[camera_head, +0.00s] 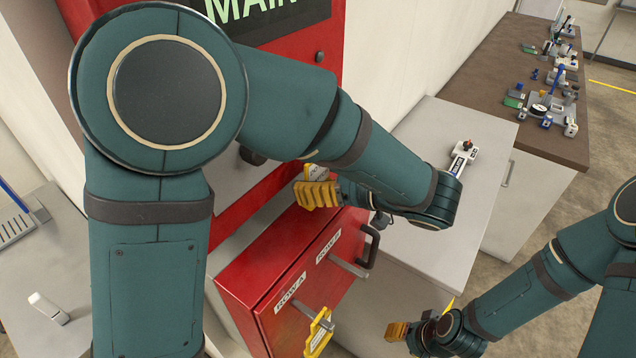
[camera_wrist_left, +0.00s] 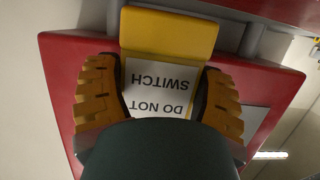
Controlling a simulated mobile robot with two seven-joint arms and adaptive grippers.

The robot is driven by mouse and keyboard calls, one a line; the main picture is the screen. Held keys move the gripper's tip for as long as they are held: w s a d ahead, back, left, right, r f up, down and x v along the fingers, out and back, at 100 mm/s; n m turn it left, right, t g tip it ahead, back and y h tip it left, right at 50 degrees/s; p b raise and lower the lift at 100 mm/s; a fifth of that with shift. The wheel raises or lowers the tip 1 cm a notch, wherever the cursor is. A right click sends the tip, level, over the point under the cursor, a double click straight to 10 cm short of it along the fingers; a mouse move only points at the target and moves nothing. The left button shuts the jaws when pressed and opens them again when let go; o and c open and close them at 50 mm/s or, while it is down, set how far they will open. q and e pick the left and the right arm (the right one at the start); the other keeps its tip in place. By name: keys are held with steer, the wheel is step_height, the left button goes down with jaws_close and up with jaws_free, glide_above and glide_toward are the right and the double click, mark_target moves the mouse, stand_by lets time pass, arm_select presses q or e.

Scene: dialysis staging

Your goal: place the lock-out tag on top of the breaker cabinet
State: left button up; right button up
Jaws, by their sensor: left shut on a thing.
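My left gripper (camera_head: 318,192) is shut on the lock-out tag (camera_head: 313,173), high at the back edge of the lower red cabinet. In the left wrist view the tag (camera_wrist_left: 164,80) is a yellow piece with a white label reading "DO NOT SWITCH", upside down between the fingers (camera_wrist_left: 160,100). The red breaker cabinet (camera_head: 262,270) has levers and row labels on its front. A second yellow tag (camera_head: 319,335) hangs at a lever by ROW A. My left arm hides part of the cabinet's surroundings. My right gripper (camera_head: 398,331) is low at the right; its opening is unclear.
A tall red panel (camera_head: 315,100) with a "MAIN" sign stands behind. A grey counter (camera_head: 425,145) with a small white device (camera_head: 460,160) and a brown-topped bench (camera_head: 500,70) with several instruments are at the right. A grey surface (camera_head: 45,270) is at the left.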

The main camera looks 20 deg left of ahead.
arm_select(q)
steer(key=shift+f, duration=0.8)
steer(key=shift+f, duration=0.1)
steer(key=o, duration=1)
steer(key=shift+d, duration=0.15)
steer(key=v, duration=1.2)
